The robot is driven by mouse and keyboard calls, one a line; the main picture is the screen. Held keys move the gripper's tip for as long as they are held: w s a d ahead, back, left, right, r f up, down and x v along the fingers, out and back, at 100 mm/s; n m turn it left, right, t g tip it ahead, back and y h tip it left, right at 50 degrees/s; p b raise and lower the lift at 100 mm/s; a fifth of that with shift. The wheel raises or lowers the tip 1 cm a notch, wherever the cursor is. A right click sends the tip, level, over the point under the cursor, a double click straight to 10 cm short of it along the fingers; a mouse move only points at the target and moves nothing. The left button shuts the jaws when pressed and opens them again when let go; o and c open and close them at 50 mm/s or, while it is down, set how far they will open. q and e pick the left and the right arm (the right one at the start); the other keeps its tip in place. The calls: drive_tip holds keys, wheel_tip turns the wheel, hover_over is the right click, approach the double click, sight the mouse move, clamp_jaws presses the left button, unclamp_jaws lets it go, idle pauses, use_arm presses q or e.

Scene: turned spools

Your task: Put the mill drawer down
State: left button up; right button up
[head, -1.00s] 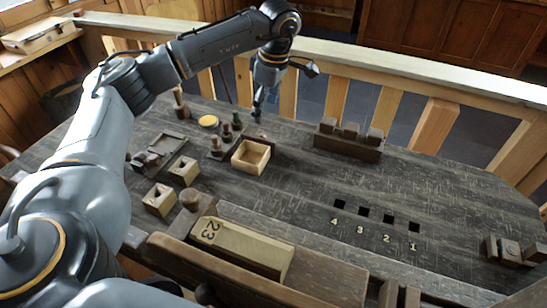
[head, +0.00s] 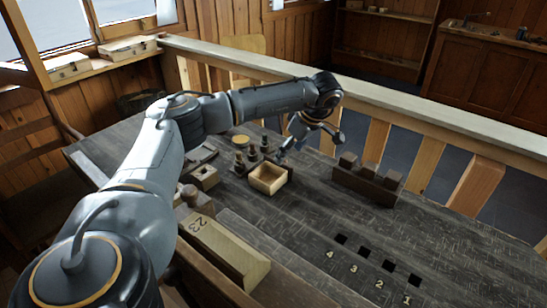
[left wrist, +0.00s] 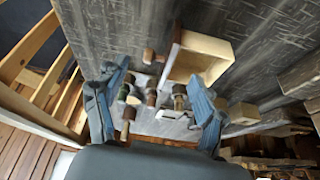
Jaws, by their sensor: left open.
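The mill drawer (head: 268,190) is a small, open-topped, pale wooden box standing on the dark table in the head view. It looks empty and has a dark front end. In the left wrist view the drawer (left wrist: 203,52) lies beyond my fingertips, with a brown knob (left wrist: 149,56) at its left side. My left gripper (head: 284,153) is open, close behind the drawer in the head view, and does not hold it. In the left wrist view its two fingers (left wrist: 158,74) are spread wide with nothing gripped. My right gripper is in neither view.
Several turned spools (head: 252,155) stand left of the drawer, close to my left gripper. A dark block rack (head: 365,187) stands to the right. A long wooden box marked 23 (head: 228,250) lies in front. Numbered square holes (head: 365,252) are at the right. A railing (head: 400,118) runs behind.

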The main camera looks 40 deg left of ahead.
sight(273, 172)
use_arm(q)
drive_tip(key=shift+a+f, duration=0.2)
drive_tip(key=shift+f, duration=0.3)
drive_tip(key=x, duration=0.5)
drive_tip(key=shift+p, duration=0.35)
drive_tip(key=c, duration=0.8)
clamp_jaws()
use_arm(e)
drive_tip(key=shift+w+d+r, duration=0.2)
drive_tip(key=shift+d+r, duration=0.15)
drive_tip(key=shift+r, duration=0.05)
use_arm(q)
drive_tip(key=shift+r, duration=0.1)
